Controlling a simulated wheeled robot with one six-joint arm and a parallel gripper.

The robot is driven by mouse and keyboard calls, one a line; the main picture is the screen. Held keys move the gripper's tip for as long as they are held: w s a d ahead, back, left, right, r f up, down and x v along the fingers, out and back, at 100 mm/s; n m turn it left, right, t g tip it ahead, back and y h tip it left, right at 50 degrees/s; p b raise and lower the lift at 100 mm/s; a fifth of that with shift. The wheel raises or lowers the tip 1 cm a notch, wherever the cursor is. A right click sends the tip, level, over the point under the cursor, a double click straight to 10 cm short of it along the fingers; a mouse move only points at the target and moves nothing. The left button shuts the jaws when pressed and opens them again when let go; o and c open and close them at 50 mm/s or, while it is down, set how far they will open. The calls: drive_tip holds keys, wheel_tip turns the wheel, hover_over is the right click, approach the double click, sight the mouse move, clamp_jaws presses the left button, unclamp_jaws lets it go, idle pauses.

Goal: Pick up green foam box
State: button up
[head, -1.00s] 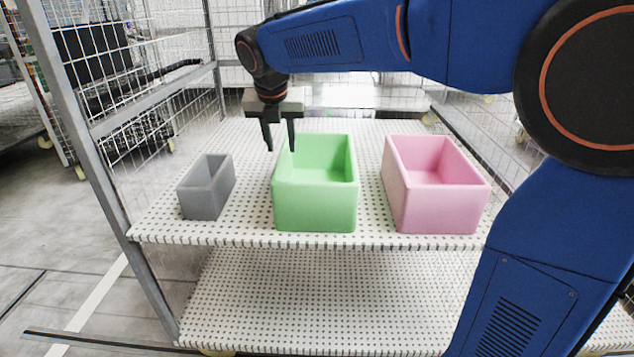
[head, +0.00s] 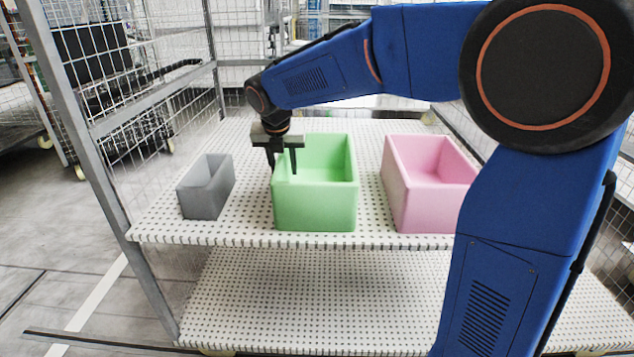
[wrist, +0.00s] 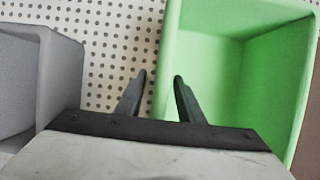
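The green foam box (head: 315,207) is an open-topped box standing upright on the perforated white shelf, between a grey box and a pink box. It also shows in the wrist view (wrist: 208,52), to the right of centre. My gripper (head: 283,170) points down at the green box's left wall. Its two dark fingers are apart with nothing held. In the wrist view the gripper (wrist: 158,82) has one finger outside the left wall, over the shelf, and the other on the inner side. Whether the fingers touch the wall I cannot tell.
A smaller grey open box (head: 204,190) stands to the left and a pink open box (head: 428,200) to the right, partly behind my arm. The white perforated shelf (head: 250,232) has bare gaps between the boxes. A grey post and wire mesh bound the left side.

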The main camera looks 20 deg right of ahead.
clamp_jaws()
